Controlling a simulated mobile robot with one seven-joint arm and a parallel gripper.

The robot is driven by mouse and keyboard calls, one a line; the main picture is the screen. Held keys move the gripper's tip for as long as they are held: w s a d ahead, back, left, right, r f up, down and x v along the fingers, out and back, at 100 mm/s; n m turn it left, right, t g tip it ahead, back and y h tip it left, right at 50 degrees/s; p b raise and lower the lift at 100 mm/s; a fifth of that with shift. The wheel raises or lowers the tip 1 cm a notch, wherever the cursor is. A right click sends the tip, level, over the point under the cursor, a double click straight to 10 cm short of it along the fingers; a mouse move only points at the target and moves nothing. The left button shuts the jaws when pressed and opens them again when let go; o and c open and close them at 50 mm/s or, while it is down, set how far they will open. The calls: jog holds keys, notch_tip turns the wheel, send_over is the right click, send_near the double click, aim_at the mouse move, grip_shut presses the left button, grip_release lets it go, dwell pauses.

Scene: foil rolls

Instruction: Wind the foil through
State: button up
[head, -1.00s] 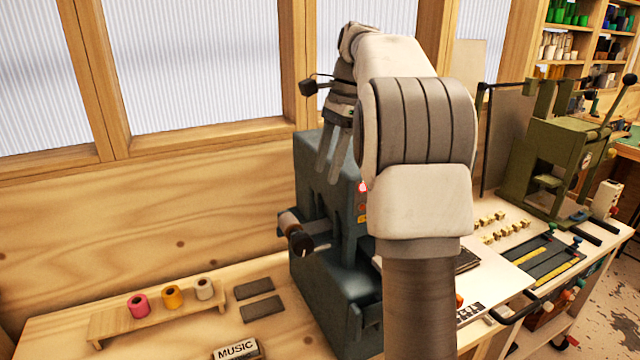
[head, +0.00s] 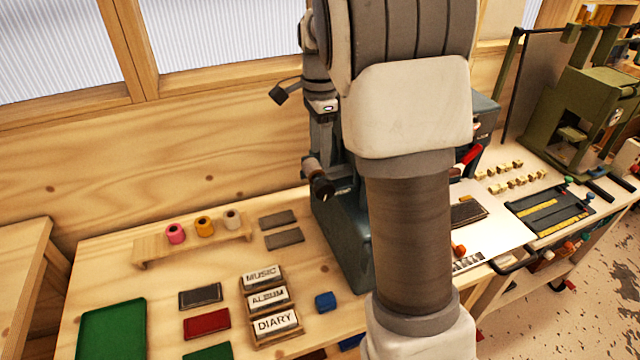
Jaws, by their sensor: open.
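The blue-grey machine (head: 343,232) stands on the bench, its middle hidden behind my arm. On its left side is a small roll with a dark knob (head: 322,187). Whether any foil runs through the machine cannot be seen. Three foil rolls, pink (head: 175,234), orange (head: 204,227) and pale grey (head: 232,219), stand on a low wooden rack (head: 160,250) to the left. My gripper (head: 322,142) is open and points down by the machine's upper left side, above the knob. Its fingers are partly hidden, and I see nothing held in it.
Two dark grey pads (head: 281,228) lie beside the rack. Label blocks reading MUSIC, ALBUM and DIARY (head: 275,323), book covers (head: 207,323), a blue block (head: 325,302) and a green tray (head: 112,328) lie in front. A green press (head: 575,120) stands at the right.

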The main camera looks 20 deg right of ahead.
aim_at(320, 184)
notch_tip(320, 184, down, 11)
jog(key=shift+r+p, duration=0.2)
jog(key=shift+p, duration=0.2)
grip_shut()
